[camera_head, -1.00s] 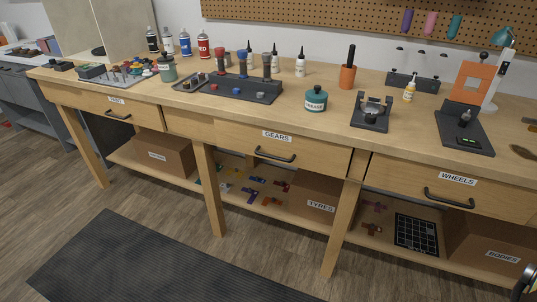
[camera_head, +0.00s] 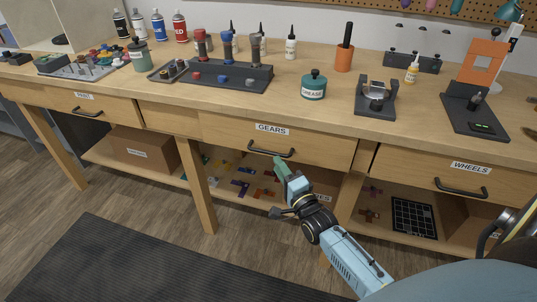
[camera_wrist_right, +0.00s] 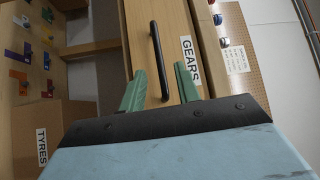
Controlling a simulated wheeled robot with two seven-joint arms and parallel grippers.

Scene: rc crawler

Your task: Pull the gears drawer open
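The gears drawer (camera_head: 320,151) is closed in the bench front, under a white GEARS label (camera_head: 272,129). Its black bar handle (camera_head: 270,151) runs across the front below the label; in the right wrist view the handle (camera_wrist_right: 157,55) runs up and down the picture. My right gripper (camera_head: 280,161) is at the handle, its green fingers partly overlapping it in the head view. In the right wrist view the fingers (camera_wrist_right: 161,88) are spread, with the handle's near end between them and gaps on both sides. I cannot tell whether they touch it. My left gripper is not in view.
The wheels drawer (camera_head: 497,190) is at the right and another labelled drawer (camera_head: 60,100) at the left, both closed. A bench leg (camera_head: 199,185) stands left of my right arm. The lower shelf holds boxes and coloured parts. A dark mat (camera_head: 120,260) lies on the floor.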

